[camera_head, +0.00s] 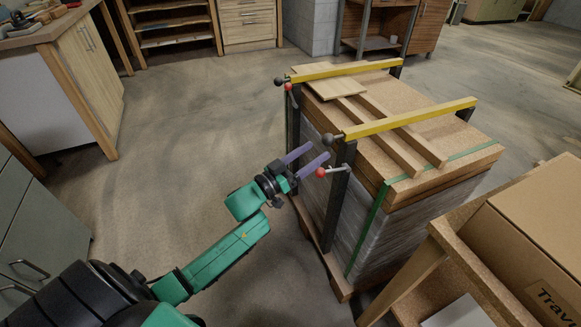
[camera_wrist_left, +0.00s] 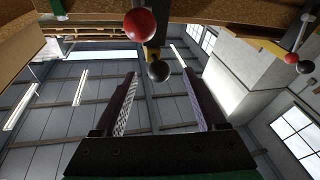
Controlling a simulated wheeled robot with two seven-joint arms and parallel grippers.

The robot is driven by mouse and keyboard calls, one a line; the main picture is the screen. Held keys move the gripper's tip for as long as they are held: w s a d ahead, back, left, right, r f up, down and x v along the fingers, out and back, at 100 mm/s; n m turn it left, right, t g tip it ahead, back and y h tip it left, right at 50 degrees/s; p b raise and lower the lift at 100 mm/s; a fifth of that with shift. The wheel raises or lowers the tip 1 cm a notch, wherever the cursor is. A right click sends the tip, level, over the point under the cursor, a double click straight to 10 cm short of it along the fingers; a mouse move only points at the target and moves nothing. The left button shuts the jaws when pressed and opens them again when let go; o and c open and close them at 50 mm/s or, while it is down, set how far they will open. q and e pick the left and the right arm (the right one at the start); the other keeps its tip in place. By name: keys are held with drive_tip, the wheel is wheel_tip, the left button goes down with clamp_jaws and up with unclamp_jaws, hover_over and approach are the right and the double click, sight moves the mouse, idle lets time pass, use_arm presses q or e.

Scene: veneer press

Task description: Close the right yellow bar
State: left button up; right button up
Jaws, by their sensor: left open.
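The right yellow bar (camera_head: 410,118) spans the top of the board stack in the head view, with a black ball knob (camera_head: 327,139) at its near end. Whether its far end rests on the far post is unclear. A red ball lever (camera_head: 320,172) sticks out from the black post (camera_head: 339,195) below it. My left gripper (camera_head: 318,154) is open and empty, left of the post and close to the red ball. The left wrist view shows the red ball (camera_wrist_left: 139,24) and black knob (camera_wrist_left: 158,70) beyond the spread fingers. My right gripper is out of view.
The left yellow bar (camera_head: 345,70) crosses the stack farther back, with its own knobs. Loose wooden strips (camera_head: 395,142) lie on the stack. A cardboard box (camera_head: 530,235) on a wooden table stands at the lower right. Open floor (camera_head: 190,130) lies left of the stack.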

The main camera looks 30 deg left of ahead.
use_arm(q)
drive_tip(key=v, duration=0.9)
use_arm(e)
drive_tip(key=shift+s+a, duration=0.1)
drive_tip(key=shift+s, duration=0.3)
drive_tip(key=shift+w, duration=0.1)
